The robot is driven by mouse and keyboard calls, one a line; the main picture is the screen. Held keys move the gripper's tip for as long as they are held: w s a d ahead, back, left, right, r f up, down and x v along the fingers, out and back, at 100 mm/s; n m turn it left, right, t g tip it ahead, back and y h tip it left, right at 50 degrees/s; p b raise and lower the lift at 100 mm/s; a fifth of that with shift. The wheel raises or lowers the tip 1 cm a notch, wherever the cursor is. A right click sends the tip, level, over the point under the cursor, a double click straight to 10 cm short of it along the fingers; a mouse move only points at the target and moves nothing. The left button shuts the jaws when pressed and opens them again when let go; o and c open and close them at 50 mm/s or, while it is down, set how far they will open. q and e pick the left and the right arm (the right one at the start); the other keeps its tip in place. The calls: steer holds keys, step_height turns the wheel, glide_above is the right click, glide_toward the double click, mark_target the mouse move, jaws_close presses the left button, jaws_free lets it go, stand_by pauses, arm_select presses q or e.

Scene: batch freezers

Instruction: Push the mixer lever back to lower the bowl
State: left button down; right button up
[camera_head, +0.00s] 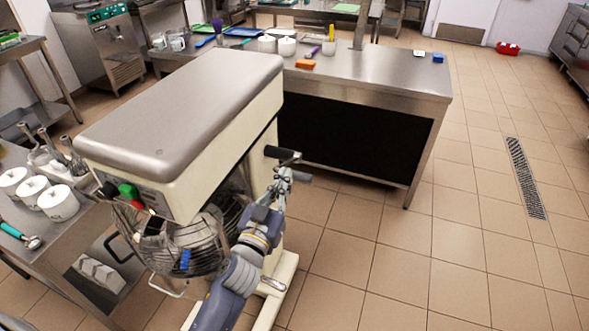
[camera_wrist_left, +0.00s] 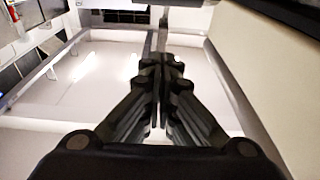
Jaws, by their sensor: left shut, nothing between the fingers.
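The mixer (camera_head: 190,95) is a large cream machine with a grey top, seen at the left centre of the head view. Its wire guard (camera_head: 180,245) and bowl area are below the head, partly hidden by my left arm. A dark lever handle (camera_head: 280,153) sticks out from the mixer's right side. My left gripper (camera_head: 286,172) is just below this handle, shut and empty; I cannot tell whether it touches it. In the left wrist view the closed fingers (camera_wrist_left: 160,75) point up the picture, with a thin rod (camera_wrist_left: 163,35) beyond the tips. My right gripper is not in view.
A steel table (camera_head: 390,80) with tubs and utensils stands behind the mixer. A side bench (camera_head: 75,220) with white containers (camera_head: 58,203) is at the left. The tiled floor (camera_head: 390,260) to the right is clear, with a drain grate (camera_head: 525,178).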

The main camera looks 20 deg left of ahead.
arm_select(q)
steer(key=r+p, duration=0.1)
steer(key=p, duration=0.1)
glide_above(294, 172)
steer(key=s, duration=0.2)
steer(key=shift+s+d+f+b, duration=0.1)
steer(key=shift+d+f+b, duration=0.2)
steer(key=shift+f, duration=0.65)
steer(key=shift+d+f+b, duration=0.15)
steer(key=shift+f+b, duration=0.1)
steer(key=shift+f, duration=0.7)
steer(key=shift+f, duration=0.1)
